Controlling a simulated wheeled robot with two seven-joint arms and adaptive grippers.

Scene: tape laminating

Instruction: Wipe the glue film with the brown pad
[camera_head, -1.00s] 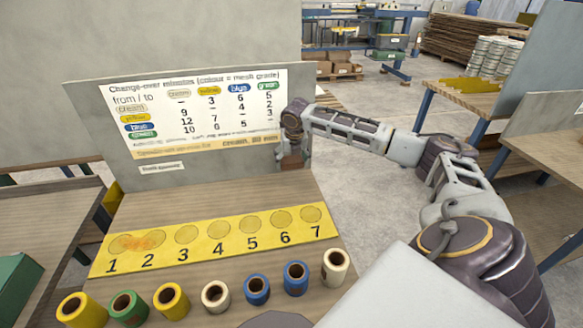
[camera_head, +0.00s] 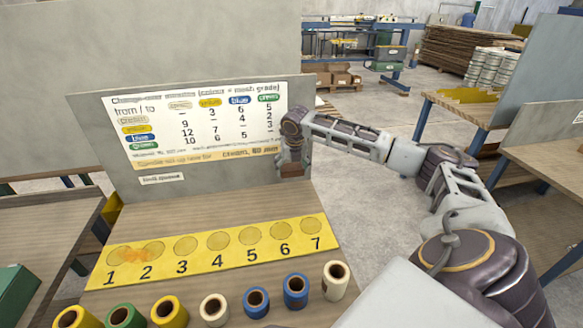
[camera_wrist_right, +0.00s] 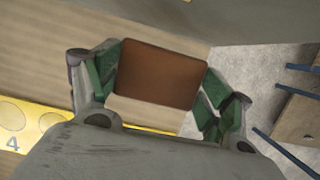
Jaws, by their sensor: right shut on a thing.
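The glue film (camera_head: 137,254) is an orange smear on the yellow strip (camera_head: 222,262), across the circles marked 1 and 2. My right gripper (camera_head: 292,166) is at the right end of the upright board, well away from the smear. In the right wrist view, the right gripper (camera_wrist_right: 160,88) has its green-padded fingers closed on both sides of the brown pad (camera_wrist_right: 160,72), a flat rectangular block. The pad is held over the bench near its right edge. My left gripper is not in view.
A row of yellow, green, cream and blue rolls (camera_head: 256,302) stands in front of the strip. The upright board with a change-over chart (camera_head: 200,128) closes off the back of the bench (camera_head: 215,205). Bare wood lies between strip and board.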

